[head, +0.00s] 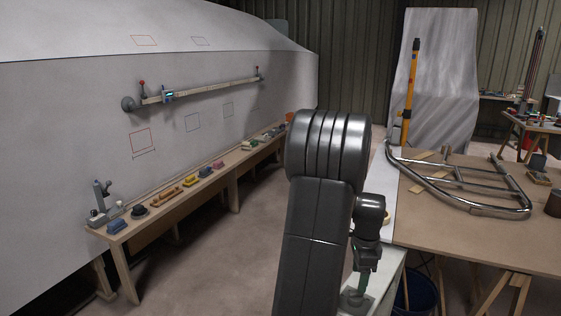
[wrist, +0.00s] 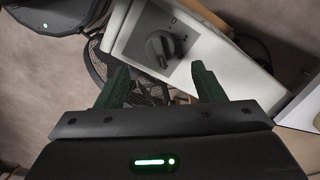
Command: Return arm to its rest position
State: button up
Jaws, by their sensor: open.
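My gripper (wrist: 158,80) shows in the wrist view with its two dark green fingers apart and nothing between them. Beyond the fingers is a white panel (wrist: 202,62) with a grey rotary knob (wrist: 162,47); I cannot tell the distance between it and the fingertips. In the head view my arm rises in the middle and folds over at the top. The wrist hangs down on its right side, and my gripper (head: 355,295) points down low there, beside the right-hand workbench and small in the picture.
A long wooden bench (head: 122,248) with several tools runs along the pale hull (head: 60,120) at left. A dark blue bucket (head: 420,292) stands below. Floor between benches is clear.

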aim_at(356, 292)
notch_tip(356, 292, down, 8)
jog(key=shift+r, duration=0.25)
jog(key=shift+r, duration=0.1)
